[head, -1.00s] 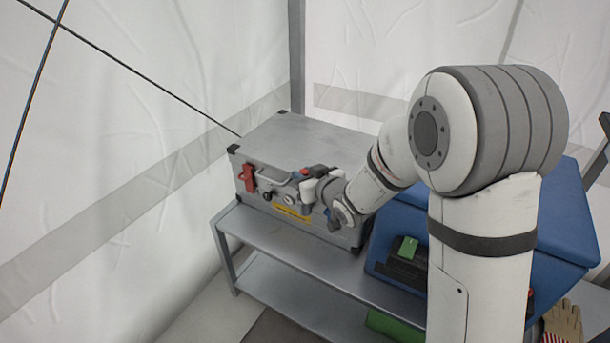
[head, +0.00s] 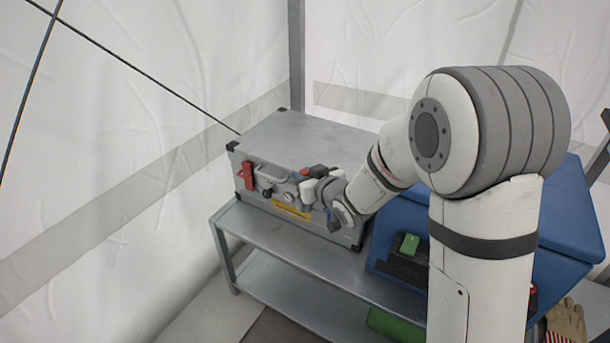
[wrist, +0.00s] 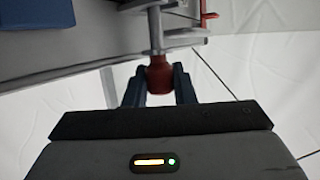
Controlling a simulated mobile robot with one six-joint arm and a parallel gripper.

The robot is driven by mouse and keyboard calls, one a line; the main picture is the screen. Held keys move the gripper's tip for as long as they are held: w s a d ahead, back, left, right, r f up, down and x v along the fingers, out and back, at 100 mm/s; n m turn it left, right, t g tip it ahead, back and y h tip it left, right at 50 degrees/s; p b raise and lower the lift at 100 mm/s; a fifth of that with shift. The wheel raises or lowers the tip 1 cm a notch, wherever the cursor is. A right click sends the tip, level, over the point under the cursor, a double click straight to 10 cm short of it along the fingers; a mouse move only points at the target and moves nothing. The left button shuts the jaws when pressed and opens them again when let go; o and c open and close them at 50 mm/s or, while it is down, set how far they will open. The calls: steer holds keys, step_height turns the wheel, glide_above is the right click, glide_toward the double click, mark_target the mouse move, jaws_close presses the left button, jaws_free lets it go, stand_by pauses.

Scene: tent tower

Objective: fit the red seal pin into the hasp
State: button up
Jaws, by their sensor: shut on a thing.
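My gripper (wrist: 159,72) is shut on the red seal pin (wrist: 159,80) in the wrist view. The pin's red head is between the two dark fingers, and a grey metal shank runs away from it toward a metal fitting, likely the hasp (wrist: 190,41). The shank overlaps the fitting; I cannot tell how far it passes through. In the head view my gripper is at the front face of the grey metal case (head: 310,137), right of its handle. My wrist hides much of the pin and hasp there.
A red latch (head: 246,176) is on the case's left front; red also shows in the wrist view (wrist: 209,16). The case stands on a grey metal shelf (head: 250,222). A blue box (head: 560,215) is to the right. White tent walls close in behind, with a dark guy line at left.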

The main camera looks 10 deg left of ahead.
steer(key=shift+f, duration=0.3)
steer(key=o, duration=1)
steer(key=shift+o, duration=0.2)
steer(key=shift+s+d, duration=0.1)
steer(key=p+v, duration=0.1)
steer(key=v, duration=0.6)
steer(key=shift+s+d+r, duration=0.15)
steer(key=shift+s, duration=0.1)
